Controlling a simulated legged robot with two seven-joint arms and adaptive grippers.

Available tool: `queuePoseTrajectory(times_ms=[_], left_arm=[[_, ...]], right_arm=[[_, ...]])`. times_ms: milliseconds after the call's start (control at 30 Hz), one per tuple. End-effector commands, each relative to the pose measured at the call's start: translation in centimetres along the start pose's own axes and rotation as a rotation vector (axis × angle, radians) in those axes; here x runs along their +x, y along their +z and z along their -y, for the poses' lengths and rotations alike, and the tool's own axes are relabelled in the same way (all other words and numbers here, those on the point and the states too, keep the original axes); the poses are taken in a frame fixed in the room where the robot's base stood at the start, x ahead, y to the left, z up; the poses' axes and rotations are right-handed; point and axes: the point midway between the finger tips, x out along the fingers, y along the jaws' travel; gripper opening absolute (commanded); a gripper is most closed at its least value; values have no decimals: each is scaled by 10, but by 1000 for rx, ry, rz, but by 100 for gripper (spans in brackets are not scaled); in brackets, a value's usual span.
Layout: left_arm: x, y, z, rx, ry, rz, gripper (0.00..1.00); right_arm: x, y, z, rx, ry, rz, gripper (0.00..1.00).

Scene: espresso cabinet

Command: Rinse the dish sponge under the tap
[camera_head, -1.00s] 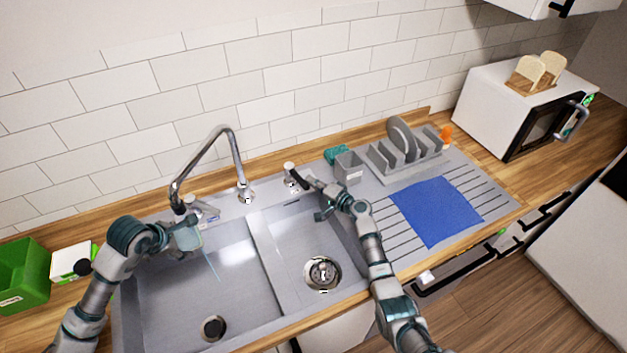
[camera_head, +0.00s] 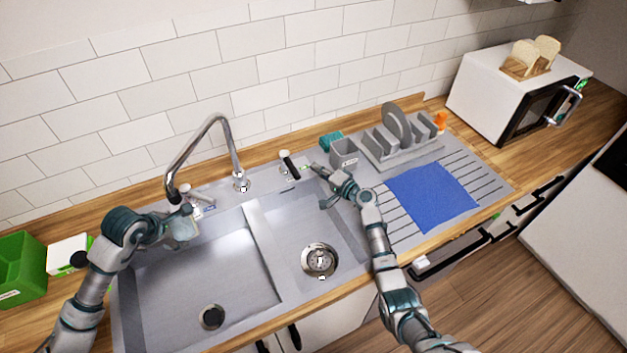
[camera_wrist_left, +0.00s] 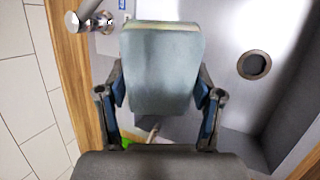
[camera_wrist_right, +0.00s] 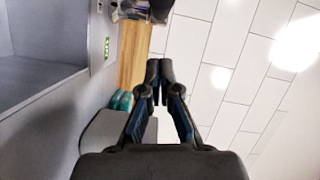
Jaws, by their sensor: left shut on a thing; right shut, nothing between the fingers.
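The sponge (camera_head: 184,230), a pale grey-blue block, is held by my left gripper (camera_head: 178,232) just below the spout of the tap (camera_head: 210,122), above the left basin. In the left wrist view the sponge (camera_wrist_left: 160,70) stands between the two fingers, which press on its sides. No water stream shows now.
The double sink (camera_head: 258,262) lies below, with a drain in each basin. A green bin (camera_head: 18,270) and white box (camera_head: 66,254) stand at left.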

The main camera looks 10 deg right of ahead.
Motion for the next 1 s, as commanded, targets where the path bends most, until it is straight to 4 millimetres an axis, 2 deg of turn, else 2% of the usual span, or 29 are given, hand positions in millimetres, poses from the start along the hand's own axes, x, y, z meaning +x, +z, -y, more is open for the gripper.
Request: queuePoseTrajectory(times_ms=[200,400,567,1000], left_arm=[[0,1,0,1,1,0,38],[0,0,0,0,0,0,38],[1,0,0,0,-1,0,38],[-3,-5,6,0,0,0,38]], right_arm=[[-46,4,0,-3,1,-2,0],[-74,6,2,-1,1,-3,0],[-81,8,2,0,0,-2,0],[-82,8,-1,0,0,-2,0]])
